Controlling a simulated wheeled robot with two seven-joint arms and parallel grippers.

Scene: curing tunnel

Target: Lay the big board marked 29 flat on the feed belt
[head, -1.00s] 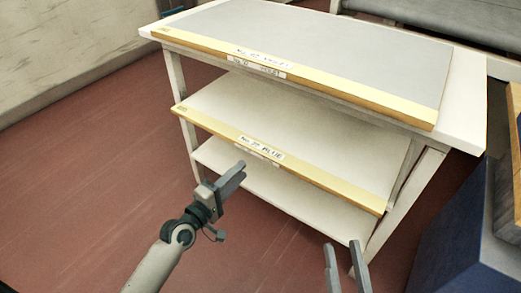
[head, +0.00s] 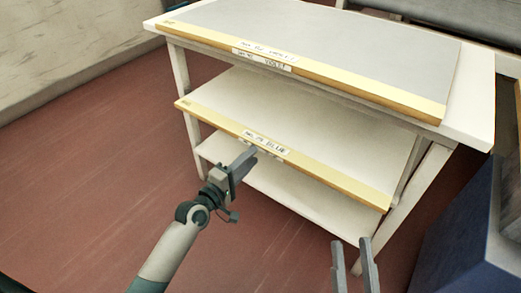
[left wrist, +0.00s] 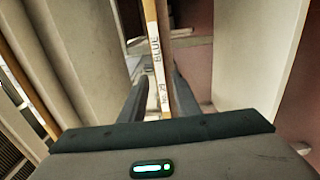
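The board labelled No. 29 BLUE (head: 330,171), as far as the small print reads, lies flat on the rack's middle level with its yellow front edge facing me. My left gripper (head: 243,160) is at that edge, just by the label. In the left wrist view the yellow edge (left wrist: 156,60) with the word BLUE runs between the two separated fingers (left wrist: 160,98); I see no clear contact. My right gripper (head: 355,258) is open and empty, low in front of the rack's right leg. I cannot identify the feed belt for certain.
A grey board with a yellow edge, labelled VIOLET (head: 330,45), lies on the white rack's top (head: 470,110). The lower shelf (head: 300,205) looks bare. A grey machine part (head: 450,12) is behind, a blue block (head: 460,235) at right. Red floor is clear at left.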

